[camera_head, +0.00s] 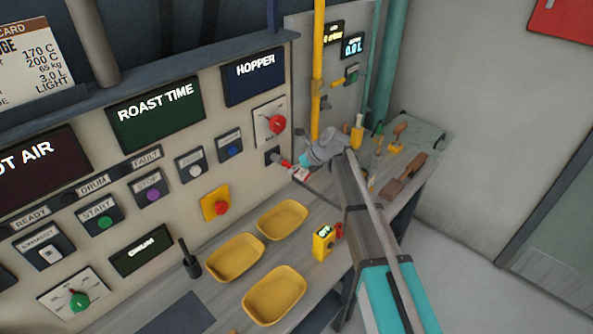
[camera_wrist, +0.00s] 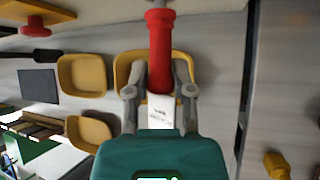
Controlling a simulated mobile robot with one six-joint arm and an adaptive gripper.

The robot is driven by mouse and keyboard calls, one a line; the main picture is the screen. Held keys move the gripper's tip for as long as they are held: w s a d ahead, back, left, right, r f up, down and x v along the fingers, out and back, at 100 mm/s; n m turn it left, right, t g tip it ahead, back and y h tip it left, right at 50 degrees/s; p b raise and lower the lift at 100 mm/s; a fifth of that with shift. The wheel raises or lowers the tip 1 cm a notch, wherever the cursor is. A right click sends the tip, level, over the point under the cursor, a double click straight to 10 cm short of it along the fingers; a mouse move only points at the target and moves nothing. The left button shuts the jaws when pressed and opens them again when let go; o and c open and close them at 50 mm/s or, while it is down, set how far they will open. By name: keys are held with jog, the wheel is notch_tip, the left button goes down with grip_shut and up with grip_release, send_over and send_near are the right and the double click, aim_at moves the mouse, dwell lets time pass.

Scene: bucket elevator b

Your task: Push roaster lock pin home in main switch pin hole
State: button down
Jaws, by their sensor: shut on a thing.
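The roaster lock pin (camera_wrist: 160,48) has a red grip, with a grey end running off the top edge of the wrist view. My gripper (camera_wrist: 158,75) is shut on its red grip, one finger on each side. A white tag (camera_wrist: 160,112) shows between the fingers. In the head view the red pin (camera_head: 287,164) is at the panel, beside a small dark block (camera_head: 272,156) under the main switch (camera_head: 276,123) with its red knob. My gripper (camera_head: 303,163) is just right of it. How deep the pin sits in the hole cannot be told.
Yellow trays (camera_head: 283,219) lie on the bench below. A yellow box with a display (camera_head: 323,242) stands near the bench's front edge. A yellow vertical pipe (camera_head: 317,70) rises behind my gripper. Tools and a brown block (camera_head: 403,178) lie at the far right end.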

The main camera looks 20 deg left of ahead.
jog(key=shift+w+a, duration=0.2)
jog(key=shift+a, duration=0.35)
jog(key=shift+c, duration=2)
grip_release()
jog(key=shift+d, duration=0.15)
